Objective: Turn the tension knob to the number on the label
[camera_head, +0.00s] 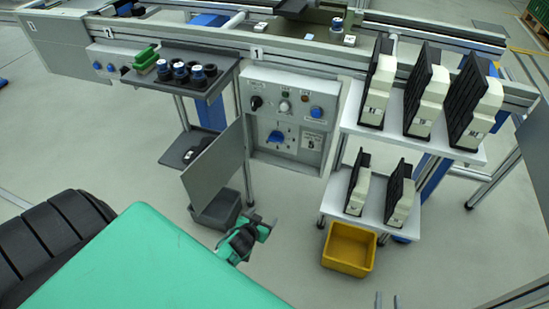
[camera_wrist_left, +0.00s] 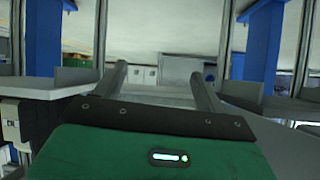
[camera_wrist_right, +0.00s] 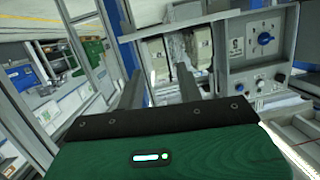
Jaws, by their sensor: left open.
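The blue tension knob (camera_head: 275,137) sits in the lower recess of the grey control box (camera_head: 302,82), with dial marks around it. It also shows in the right wrist view (camera_wrist_right: 264,38). A small white label (camera_head: 312,141) is to the right of the knob; its number is too small to read surely. The label also shows in the right wrist view (camera_wrist_right: 237,46). My left gripper (camera_head: 263,222) is open and empty, below and apart from the box. My right gripper (camera_head: 387,301) shows only its fingertips at the bottom edge; its fingers (camera_wrist_right: 160,75) stand apart, empty.
A grey door (camera_head: 215,168) hangs open left of the knob. White shelves (camera_head: 408,142) with black-and-cream units stand to the right, above a yellow bin (camera_head: 349,249). A dark bin (camera_head: 217,211) stands below the door. A tray (camera_head: 176,82) of knobs is upper left.

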